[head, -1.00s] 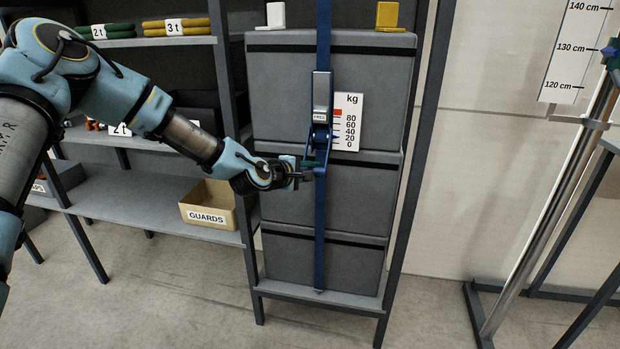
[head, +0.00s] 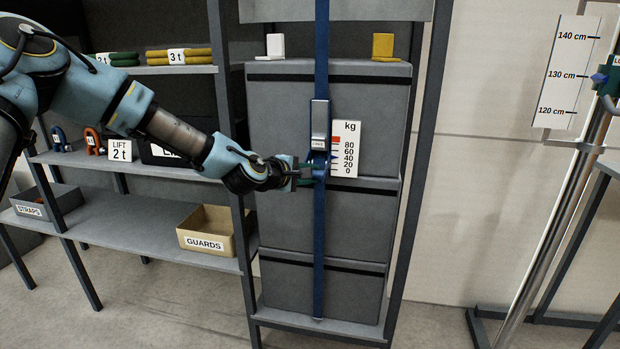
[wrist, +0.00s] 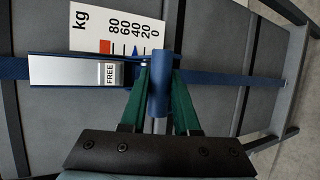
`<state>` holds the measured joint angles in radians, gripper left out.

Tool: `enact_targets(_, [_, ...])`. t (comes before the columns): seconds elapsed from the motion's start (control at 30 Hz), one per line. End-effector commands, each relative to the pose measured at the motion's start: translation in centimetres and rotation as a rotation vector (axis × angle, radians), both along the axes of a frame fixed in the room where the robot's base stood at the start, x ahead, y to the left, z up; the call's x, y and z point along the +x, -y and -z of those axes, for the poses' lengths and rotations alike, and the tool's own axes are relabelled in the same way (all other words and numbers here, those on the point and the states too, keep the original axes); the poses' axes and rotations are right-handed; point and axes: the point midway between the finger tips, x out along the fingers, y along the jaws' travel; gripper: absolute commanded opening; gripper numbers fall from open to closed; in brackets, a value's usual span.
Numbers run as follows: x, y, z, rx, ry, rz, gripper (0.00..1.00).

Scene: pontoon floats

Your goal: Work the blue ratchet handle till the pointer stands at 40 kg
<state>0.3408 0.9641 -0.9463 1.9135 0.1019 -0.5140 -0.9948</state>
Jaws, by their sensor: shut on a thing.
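The blue ratchet handle (wrist: 159,88) shows in the wrist view between the green fingers of my gripper (wrist: 160,112), which is shut on it. In the head view my gripper (head: 308,174) is at the strap's ratchet, just left of the scale, and hides much of the handle. The white kg scale (head: 346,148) is marked 0 to 80, with a red patch near the top. The small blue pointer (wrist: 137,48) stands at about the 40 mark. The ratchet's silver plate (wrist: 80,71) carries a label reading FREE.
A blue strap (head: 319,260) runs down the front of stacked grey cases (head: 340,222) in a dark rack. A GUARDS box (head: 205,243) sits on the shelf at left, below my forearm. A height scale on a post (head: 566,75) stands at right.

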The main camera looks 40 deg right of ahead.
Motion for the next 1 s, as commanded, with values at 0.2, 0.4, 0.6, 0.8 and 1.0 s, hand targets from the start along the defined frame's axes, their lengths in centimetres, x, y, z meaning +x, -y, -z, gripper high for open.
enact_targets(0.2, [0.2,0.1,-0.3,-0.006,0.004,-0.003,0.00])
enact_targets(0.4, [0.2,0.1,-0.3,-0.005,0.003,-0.003,0.37])
enact_targets(0.6, [0.1,0.0,-0.1,-0.003,0.001,-0.001,0.59])
enact_targets(0.8, [0.1,0.0,-0.1,-0.001,0.001,-0.001,0.59])
enact_targets(1.0, [-0.1,-1.1,-0.3,-0.002,0.001,-0.001,0.59])
